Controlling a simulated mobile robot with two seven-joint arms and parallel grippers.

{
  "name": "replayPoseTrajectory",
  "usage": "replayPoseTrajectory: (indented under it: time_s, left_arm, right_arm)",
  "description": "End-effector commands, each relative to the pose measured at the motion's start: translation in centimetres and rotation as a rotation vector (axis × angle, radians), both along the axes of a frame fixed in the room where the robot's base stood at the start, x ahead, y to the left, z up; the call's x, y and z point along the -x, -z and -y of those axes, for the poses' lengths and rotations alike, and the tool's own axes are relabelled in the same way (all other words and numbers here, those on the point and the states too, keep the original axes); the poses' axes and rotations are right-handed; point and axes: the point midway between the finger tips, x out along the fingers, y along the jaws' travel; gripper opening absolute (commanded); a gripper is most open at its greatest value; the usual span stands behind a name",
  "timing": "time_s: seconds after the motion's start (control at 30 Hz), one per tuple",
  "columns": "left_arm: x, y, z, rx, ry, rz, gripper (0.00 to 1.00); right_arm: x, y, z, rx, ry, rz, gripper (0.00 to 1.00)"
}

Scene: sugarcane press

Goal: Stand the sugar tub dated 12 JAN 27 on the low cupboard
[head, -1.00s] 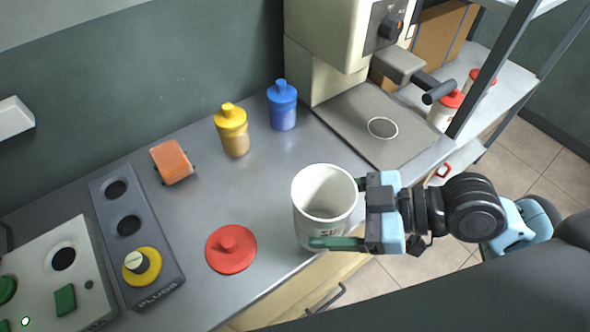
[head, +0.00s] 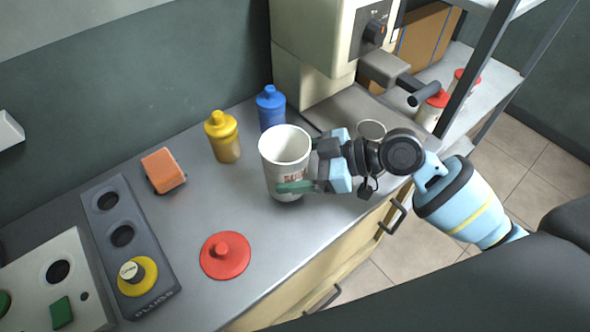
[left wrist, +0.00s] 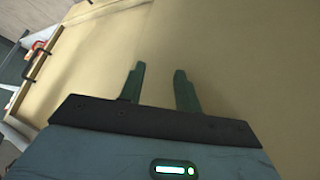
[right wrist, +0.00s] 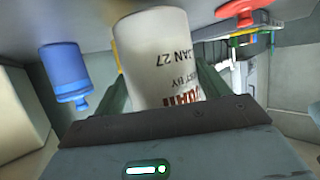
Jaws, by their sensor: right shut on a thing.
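A white open-topped tub (head: 285,155) with red and dark print is in my right gripper (head: 306,168), whose fingers close on its sides. In the right wrist view the tub (right wrist: 155,55) shows "JAN 27" upside down; the day is not readable. The tub looks upright, over or on the grey counter; I cannot tell whether its base touches. A red lid with a knob (head: 225,255) lies on the counter, apart from the tub. My left gripper (left wrist: 160,85) is open and empty before a pale wooden panel, outside the head view. I cannot tell which furniture is the low cupboard.
A yellow bottle (head: 222,137) and a blue bottle (head: 270,107) stand behind the tub. An orange block (head: 163,170), a grey plug panel (head: 128,240) and a machine (head: 325,45) are on the counter. Red-topped containers (head: 432,108) stand on the right shelf.

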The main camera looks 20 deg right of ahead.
Motion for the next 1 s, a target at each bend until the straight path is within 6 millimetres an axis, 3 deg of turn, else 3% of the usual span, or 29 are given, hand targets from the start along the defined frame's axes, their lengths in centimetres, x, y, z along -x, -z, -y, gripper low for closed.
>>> replayPoseTrajectory:
  time_s: [0.13, 0.53, 0.57, 0.7, 1.0]
  left_arm:
    - [-0.1, -0.1, 0.0, 0.0, 0.0, 0.002, 0.33]
    - [-0.2, -0.1, 0.0, 0.001, 0.0, 0.006, 0.33]
    - [-0.2, -0.1, 0.0, 0.001, -0.001, 0.007, 0.33]
    - [-0.2, -0.1, 0.0, 0.001, -0.001, 0.007, 0.33]
    - [-0.2, -0.1, 0.0, 0.001, 0.0, 0.005, 0.33]
  right_arm:
    - [0.0, 1.7, 0.0, 0.0, 0.001, -0.003, 0.36]
    - [0.0, 2.2, 0.0, 0.0, 0.0, -0.001, 0.36]
    - [0.0, 2.3, 0.0, 0.001, 0.0, -0.001, 0.76]
    - [0.0, 2.2, 0.0, 0.001, 0.0, -0.001, 0.94]
    - [0.0, 2.1, 0.0, 0.001, 0.0, -0.001, 0.97]
